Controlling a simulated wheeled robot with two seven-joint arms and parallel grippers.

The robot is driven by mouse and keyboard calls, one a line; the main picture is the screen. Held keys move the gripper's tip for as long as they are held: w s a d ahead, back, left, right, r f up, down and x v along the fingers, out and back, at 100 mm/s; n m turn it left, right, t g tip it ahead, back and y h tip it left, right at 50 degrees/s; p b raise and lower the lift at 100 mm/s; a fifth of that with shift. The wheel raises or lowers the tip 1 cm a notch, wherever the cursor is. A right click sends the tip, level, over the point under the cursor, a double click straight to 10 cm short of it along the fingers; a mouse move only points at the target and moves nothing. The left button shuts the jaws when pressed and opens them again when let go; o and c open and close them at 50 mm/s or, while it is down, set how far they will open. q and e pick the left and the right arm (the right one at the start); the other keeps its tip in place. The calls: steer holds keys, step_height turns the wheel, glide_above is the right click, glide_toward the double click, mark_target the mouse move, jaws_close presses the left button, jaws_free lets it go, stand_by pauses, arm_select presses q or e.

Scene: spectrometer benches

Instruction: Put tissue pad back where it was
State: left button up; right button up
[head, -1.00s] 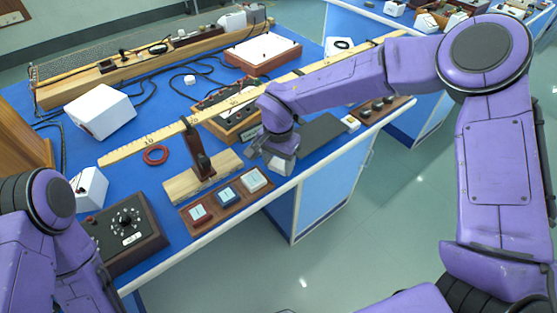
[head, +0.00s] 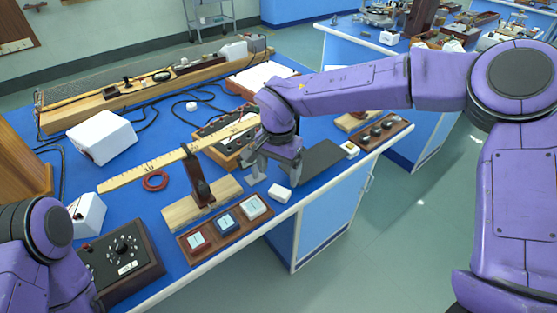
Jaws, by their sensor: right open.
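A small white block (head: 280,193), which looks like the tissue pad, lies on the blue bench top near its front edge. It sits between the wooden tray of three switches (head: 226,228) and a dark grey mat (head: 313,163). My right gripper (head: 274,178) is open and empty, just behind and above the white block, fingers pointing down. The block shows clear of the fingers. My left arm shows at the lower left, but its gripper is out of view.
A wooden stand (head: 201,203) and a long ruler (head: 165,163) are left of the gripper. A control box (head: 122,262) lies at front left. A small white-topped piece (head: 351,149) and a knob strip (head: 377,134) are to the right. The floor beyond the front edge is clear.

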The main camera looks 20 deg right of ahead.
steer(key=shift+r, duration=2.3)
